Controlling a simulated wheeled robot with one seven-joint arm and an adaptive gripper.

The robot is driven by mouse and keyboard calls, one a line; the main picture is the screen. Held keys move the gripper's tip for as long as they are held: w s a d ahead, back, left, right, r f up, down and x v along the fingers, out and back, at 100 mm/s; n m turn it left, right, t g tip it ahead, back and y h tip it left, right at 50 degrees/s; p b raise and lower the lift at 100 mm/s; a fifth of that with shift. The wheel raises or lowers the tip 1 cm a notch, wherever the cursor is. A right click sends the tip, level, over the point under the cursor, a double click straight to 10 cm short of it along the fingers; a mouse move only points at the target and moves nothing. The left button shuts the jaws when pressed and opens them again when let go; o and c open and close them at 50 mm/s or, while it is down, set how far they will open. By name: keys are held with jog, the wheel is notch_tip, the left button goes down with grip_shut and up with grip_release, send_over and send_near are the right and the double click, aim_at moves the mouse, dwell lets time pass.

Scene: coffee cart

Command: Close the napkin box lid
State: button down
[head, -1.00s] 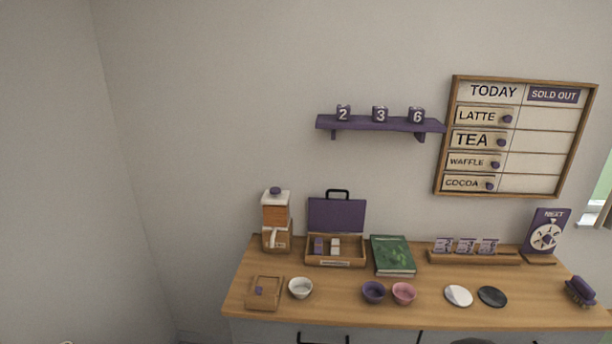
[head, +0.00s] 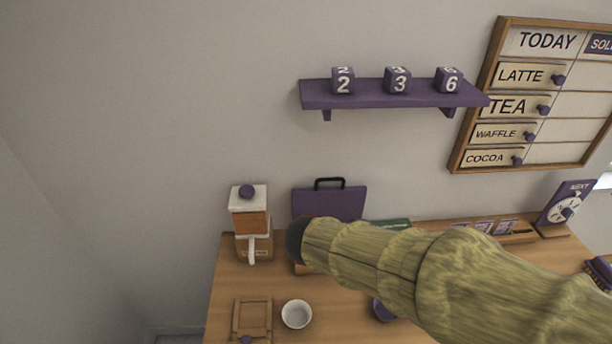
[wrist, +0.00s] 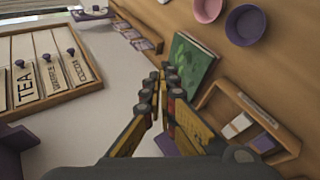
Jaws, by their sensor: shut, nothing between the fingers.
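The wooden box with the purple lid (head: 328,203) stands at the back of the counter, which I take as the napkin box. Its lid is open and stands upright, with a black handle on top. My arm hides most of the box in the head view. In the wrist view the open wooden box (wrist: 218,97) lies at the right, with white and purple contents. A purple patch low between the fingers may be the lid; the gripper hides most of it. My gripper (wrist: 167,72) is shut and empty, beside the box.
A coffee grinder (head: 251,224) stands left of the box. A green book (wrist: 192,66) lies close by on its other side. A white bowl (head: 296,314) and a small wooden tray-like box (head: 238,318) are in front. A purple shelf (head: 390,96) hangs above.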

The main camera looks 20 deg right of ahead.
jog(key=w+a+r+n+t+h+p, duration=0.1)
jog(key=w+a+n+t+h, duration=0.15)
jog(key=w, duration=0.55)
jog(key=n+t+y+p, duration=0.25)
jog(key=n+t, duration=0.45)
jog(key=t, duration=0.4)
send_near(310, 173)
jog(key=shift+m+y, duration=0.25)
jog(key=shift+y, duration=0.05)
jog(key=x, duration=0.6)
jog(key=shift+b, duration=0.4)
